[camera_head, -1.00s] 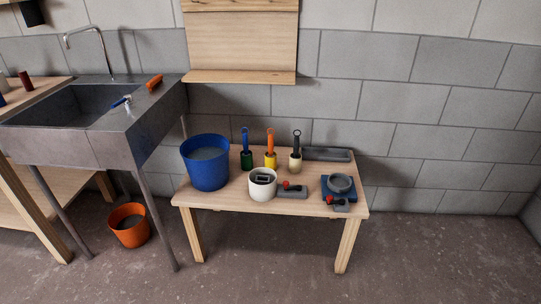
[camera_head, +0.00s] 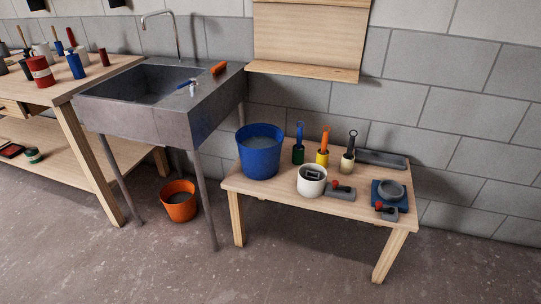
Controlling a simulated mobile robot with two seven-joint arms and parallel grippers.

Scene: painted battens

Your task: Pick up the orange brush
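An orange-handled brush (camera_head: 325,138) stands upright on the low wooden bench (camera_head: 275,188), its lower end in or behind a small yellow holder (camera_head: 322,158). A blue-handled one (camera_head: 299,132) with a green holder is on its left, and a dark-handled one (camera_head: 351,142) with a cream holder is on its right. Another small orange object (camera_head: 219,68) lies on the back right rim of the sink; I cannot tell exactly what it is. Neither of my grippers is in view.
A blue bucket (camera_head: 260,158), a white pot (camera_head: 311,184) and a blue tray with a grey bowl (camera_head: 391,190) stand on the bench. The grey sink (camera_head: 140,122) is to the left, with an orange bucket (camera_head: 179,206) below. The front floor is clear.

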